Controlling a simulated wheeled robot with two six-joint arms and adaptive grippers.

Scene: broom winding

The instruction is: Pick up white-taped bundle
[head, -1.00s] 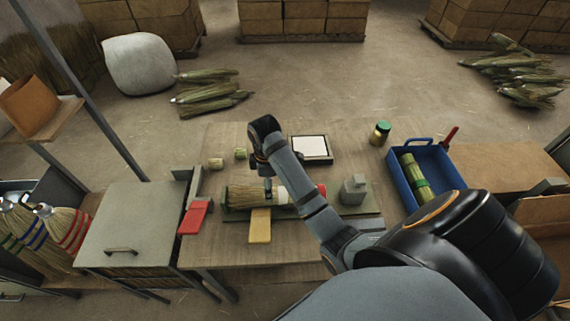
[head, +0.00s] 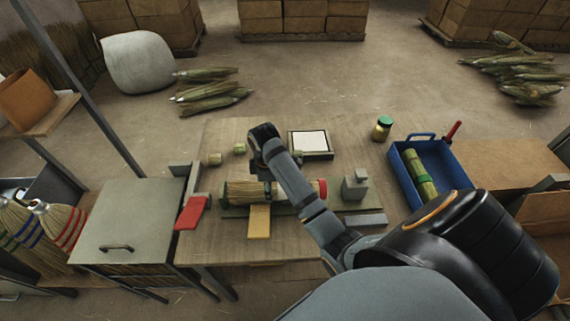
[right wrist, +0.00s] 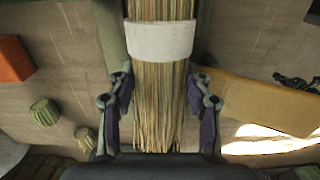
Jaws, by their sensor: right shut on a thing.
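The white-taped bundle (head: 241,191) is a sheaf of straw lying across the workbench in the head view. Its white tape band (right wrist: 160,41) shows clearly in the right wrist view, while my right arm hides part of the bundle in the head view. My right gripper (right wrist: 160,120) has one finger on each side of the straw, below the band, and is shut on the bundle. It also shows in the head view (head: 271,186), over the bundle. My left gripper is not in view.
A yellow block (head: 259,222) lies in front of the bundle, a red block (head: 193,212) to its left. A grey metal block (head: 355,185) stands right. Behind are a framed white pad (head: 311,143) and green stubs (head: 214,159). A blue tray (head: 452,158) stands farther right.

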